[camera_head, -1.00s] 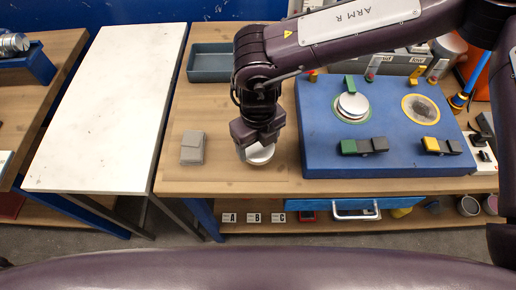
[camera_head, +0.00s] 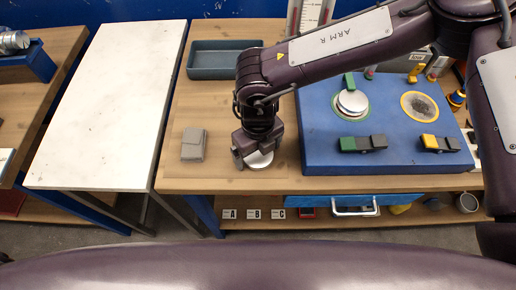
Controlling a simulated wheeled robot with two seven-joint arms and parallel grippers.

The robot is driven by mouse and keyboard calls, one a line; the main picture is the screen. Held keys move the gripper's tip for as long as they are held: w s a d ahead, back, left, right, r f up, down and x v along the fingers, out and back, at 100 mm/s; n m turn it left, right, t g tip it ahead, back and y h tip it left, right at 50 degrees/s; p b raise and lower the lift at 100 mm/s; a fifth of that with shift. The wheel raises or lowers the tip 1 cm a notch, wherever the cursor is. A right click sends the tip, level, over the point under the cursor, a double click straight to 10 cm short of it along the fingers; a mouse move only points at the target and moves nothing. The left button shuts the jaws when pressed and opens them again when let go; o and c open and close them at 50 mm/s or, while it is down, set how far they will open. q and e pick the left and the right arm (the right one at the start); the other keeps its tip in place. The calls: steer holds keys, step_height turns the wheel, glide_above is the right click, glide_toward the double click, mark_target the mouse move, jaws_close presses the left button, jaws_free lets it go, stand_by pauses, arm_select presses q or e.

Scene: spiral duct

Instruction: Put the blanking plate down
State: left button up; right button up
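The blanking plate is a round silver disc (camera_head: 259,161) at the front of the wooden table, low between the fingers of my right gripper (camera_head: 256,157). The fingers stand apart, one to the left of the disc and one to its upper right, and look open. The gripper hides part of the disc. The disc appears to rest on the wood, though its underside is hidden. My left gripper is not in view.
A blue fixture block (camera_head: 320,150) stands right of the gripper, with another silver disc (camera_head: 351,102) on it. A grey box (camera_head: 193,144) lies to the left. A dark tray (camera_head: 225,62) is at the back. Bare wood lies between the grey box and the gripper.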

mark_target(258, 154)
steer(key=shift+r, duration=0.2)
step_height(258, 154, up, 12)
steer(key=b, duration=0.2)
stand_by(0.3)
stand_by(0.4)
